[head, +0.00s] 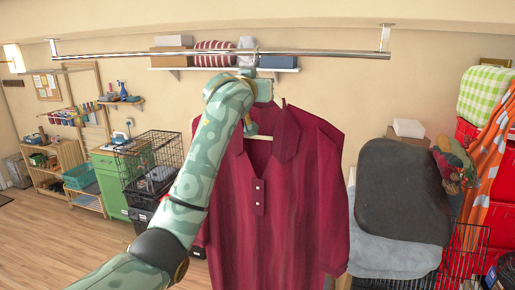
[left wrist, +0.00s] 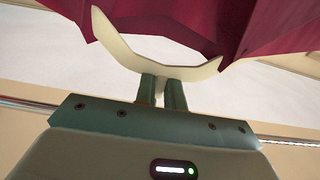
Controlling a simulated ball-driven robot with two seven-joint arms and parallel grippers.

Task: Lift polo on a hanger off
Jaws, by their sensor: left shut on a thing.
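A dark red polo (head: 285,200) hangs on a cream hanger (head: 262,138) in the middle of the head view, below a metal rail (head: 150,55). My right gripper is out of view.
A wall shelf (head: 220,69) with boxes and a striped bundle is behind the rail. A black wire crate (head: 148,165) and green cabinet (head: 108,180) stand left. A dark grey cushion (head: 400,190) and red totes (head: 500,190) are piled right. Floor at left is clear.

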